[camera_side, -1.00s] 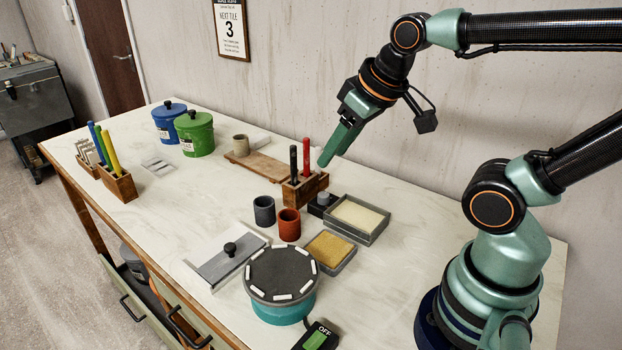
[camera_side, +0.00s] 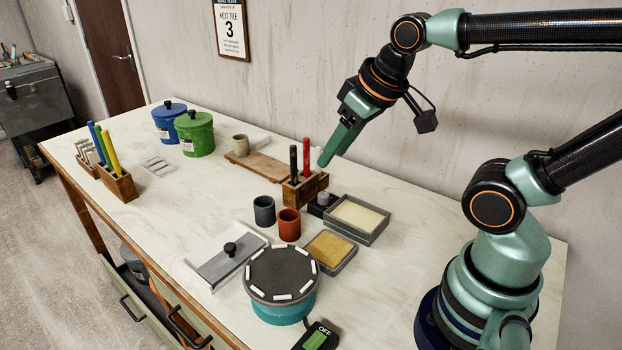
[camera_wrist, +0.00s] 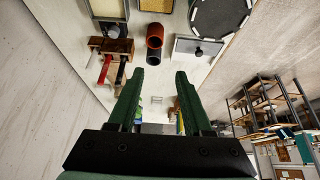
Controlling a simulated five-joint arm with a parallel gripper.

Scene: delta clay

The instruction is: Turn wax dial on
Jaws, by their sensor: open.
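A small dark block with a grey round knob (camera_side: 322,199) sits on the table between the wooden tool holder and the cream-filled tray; it may be the wax dial. I cannot read its setting. A separate black switch box (camera_side: 316,338) with a green part shows "OFF" at the front edge, beside the round turntable. My gripper (camera_side: 324,162) hangs in the air above and behind the wooden tool holder, apart from the knob. In the wrist view my gripper (camera_wrist: 160,74) has two green fingers spread apart with nothing between them.
The wooden holder (camera_side: 291,194) has upright black and red tools. Near it are the cream-filled tray (camera_side: 374,236), a yellow pad tray (camera_side: 346,265), a dark cup (camera_side: 264,210), a red cup (camera_side: 289,225) and the turntable (camera_side: 280,309). The table's left middle is mostly clear.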

